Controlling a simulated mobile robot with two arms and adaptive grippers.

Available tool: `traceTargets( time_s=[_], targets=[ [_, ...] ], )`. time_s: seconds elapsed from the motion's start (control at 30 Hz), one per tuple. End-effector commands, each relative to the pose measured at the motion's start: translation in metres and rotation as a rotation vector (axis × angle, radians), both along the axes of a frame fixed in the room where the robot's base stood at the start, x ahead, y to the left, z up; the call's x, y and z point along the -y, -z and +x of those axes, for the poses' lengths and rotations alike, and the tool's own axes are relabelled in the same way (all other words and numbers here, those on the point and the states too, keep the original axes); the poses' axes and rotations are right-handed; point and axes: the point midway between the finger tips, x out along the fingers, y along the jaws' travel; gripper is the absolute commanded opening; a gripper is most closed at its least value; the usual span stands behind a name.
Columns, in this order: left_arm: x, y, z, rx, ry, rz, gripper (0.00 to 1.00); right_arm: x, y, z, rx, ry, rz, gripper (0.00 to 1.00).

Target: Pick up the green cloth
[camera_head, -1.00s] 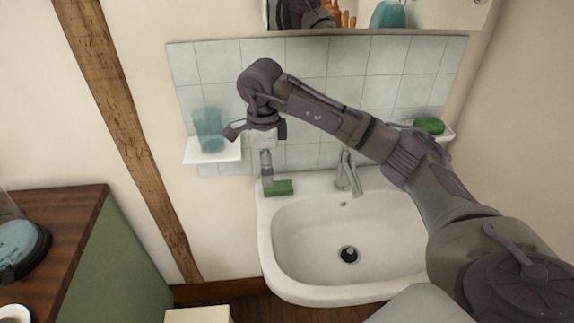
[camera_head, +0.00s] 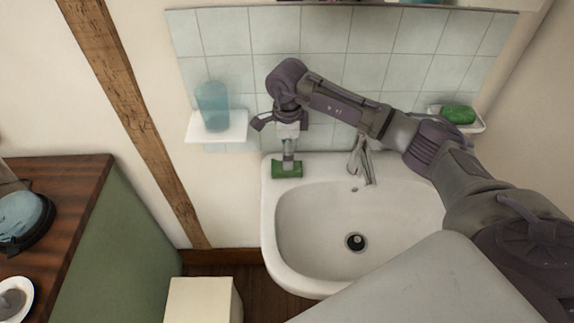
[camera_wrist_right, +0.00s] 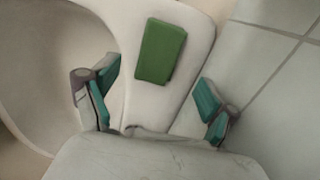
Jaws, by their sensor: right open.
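The green cloth (camera_head: 287,171) is a small folded rectangle lying flat on the back left corner of the white sink's rim. It also shows in the right wrist view (camera_wrist_right: 160,51), whole and uncovered. My right gripper (camera_head: 289,160) points down at the cloth from above; in the head view its tip overlaps the cloth's back edge. In the right wrist view my right gripper (camera_wrist_right: 152,97) is open, its teal fingers wide apart with nothing between them. The cloth lies ahead of the gap between the fingers. My left gripper is not in view.
The sink basin (camera_head: 330,225) and the faucet (camera_head: 362,160) are right of the cloth. A green object (camera_head: 458,114) lies on a dish at right. A wooden-topped cabinet (camera_head: 75,185) stands at left.

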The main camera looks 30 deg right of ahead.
Motion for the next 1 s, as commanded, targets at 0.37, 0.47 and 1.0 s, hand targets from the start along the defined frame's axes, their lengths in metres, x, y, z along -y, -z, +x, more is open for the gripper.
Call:
traceTargets(
  time_s=[0.37,0.47,1.0],
  targets=[
    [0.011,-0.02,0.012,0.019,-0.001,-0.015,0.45,-0.002,0.047,-0.001,-0.004,0.0,0.0,0.85],
    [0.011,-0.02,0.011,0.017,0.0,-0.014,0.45,-0.002,0.05,-0.001,0.0,-0.001,-0.001,0.85],
    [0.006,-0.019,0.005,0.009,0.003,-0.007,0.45,-0.002,0.05,-0.001,-0.001,0.0,0.0,0.27]
  ],
)
